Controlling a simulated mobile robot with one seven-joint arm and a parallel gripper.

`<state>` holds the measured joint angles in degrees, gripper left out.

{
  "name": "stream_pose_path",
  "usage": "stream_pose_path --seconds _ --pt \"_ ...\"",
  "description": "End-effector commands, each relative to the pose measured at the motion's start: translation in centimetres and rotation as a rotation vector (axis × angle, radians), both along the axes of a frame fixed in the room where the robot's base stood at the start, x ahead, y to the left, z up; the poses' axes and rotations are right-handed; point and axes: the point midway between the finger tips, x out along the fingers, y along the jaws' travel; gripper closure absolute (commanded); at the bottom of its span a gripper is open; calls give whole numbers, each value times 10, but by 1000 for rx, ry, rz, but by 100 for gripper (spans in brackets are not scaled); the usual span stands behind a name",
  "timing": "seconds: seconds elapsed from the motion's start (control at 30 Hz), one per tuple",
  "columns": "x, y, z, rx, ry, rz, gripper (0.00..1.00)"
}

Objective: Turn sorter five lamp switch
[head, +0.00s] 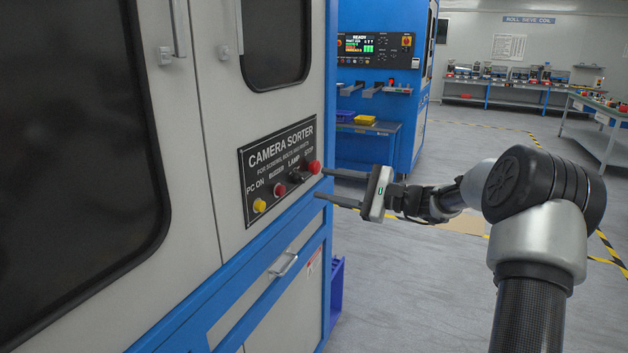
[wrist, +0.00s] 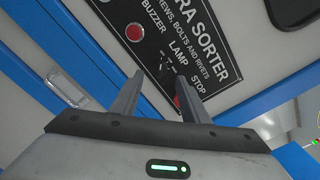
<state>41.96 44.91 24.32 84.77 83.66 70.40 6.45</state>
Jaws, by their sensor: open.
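The control panel (head: 249,160) of a camera sorter is on the machine's front, labelled PC ON, BUZZER, LAMP and STOP. Its black lamp switch (head: 297,177) sits between the red buzzer button (head: 279,190) and the red stop button (head: 314,167). My gripper (head: 320,183) is open and empty, just right of the panel, its fingers pointing toward it. In the wrist view, the fingertips (wrist: 160,77) lie over the panel around the LAMP label; the dark switch is hard to make out there. The stop button (wrist: 178,101) is partly hidden by a finger.
A yellow button (head: 259,205) is at the panel's lower left. A drawer handle (head: 284,265) and a blue bin (head: 336,290) are below. Another blue machine (head: 377,100) stands behind. The floor to the right is open, with benches farther back.

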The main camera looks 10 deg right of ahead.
Motion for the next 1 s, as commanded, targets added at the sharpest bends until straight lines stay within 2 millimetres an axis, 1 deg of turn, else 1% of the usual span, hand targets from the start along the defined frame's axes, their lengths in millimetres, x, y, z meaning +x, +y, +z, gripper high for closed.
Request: stream_pose_path --seconds 0.03,0.2,0.3,0.43,0.63,1.0 --pt "-8 -12 2 0 1 -4 58" --pt "-32 -46 3 -1 0 -4 58" --pt "-46 -64 2 -1 0 -4 58" --pt "-59 -82 1 -1 0 -2 58" --pt "-69 -95 1 -1 -1 0 58" --pt "-70 -96 0 0 -1 1 58"
